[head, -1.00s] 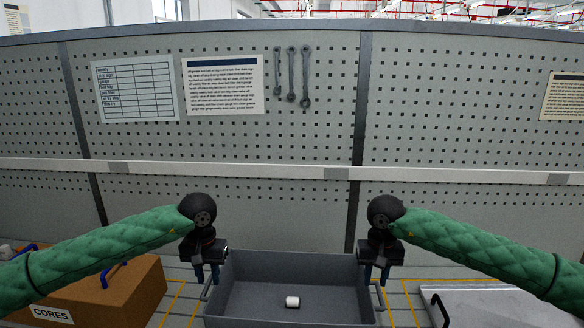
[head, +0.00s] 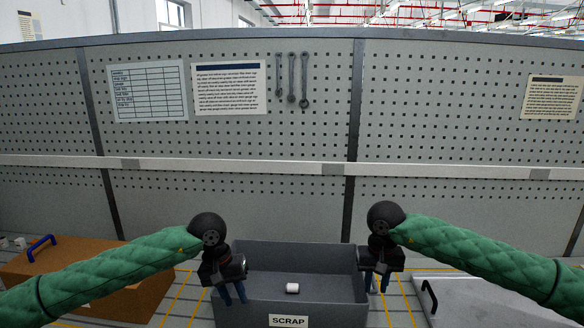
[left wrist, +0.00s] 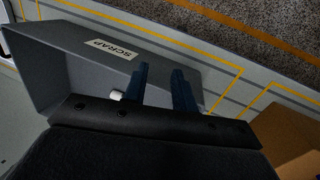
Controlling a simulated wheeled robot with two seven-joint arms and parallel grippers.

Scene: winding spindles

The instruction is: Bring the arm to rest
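My left gripper (head: 233,294) is at the left wall of the grey scrap bin (head: 289,305), its two blue fingers pointing down with a gap between them. In the left wrist view the fingers (left wrist: 160,70) are apart with nothing between them, and the bin wall (left wrist: 75,75) lies behind them. My right gripper (head: 377,283) is at the bin's right wall, fingers down and apart. Whether it touches the bin's handle there is hidden. A small white cylinder (head: 292,288) lies inside the bin; it also shows in the left wrist view (left wrist: 116,95), beside a finger.
A brown box (head: 75,263) with a blue handle stands at left. A pale grey lid or tray (head: 490,297) with a black handle lies at right. Yellow lines mark the table. A pegboard wall (head: 270,205) with papers and wrenches closes the back.

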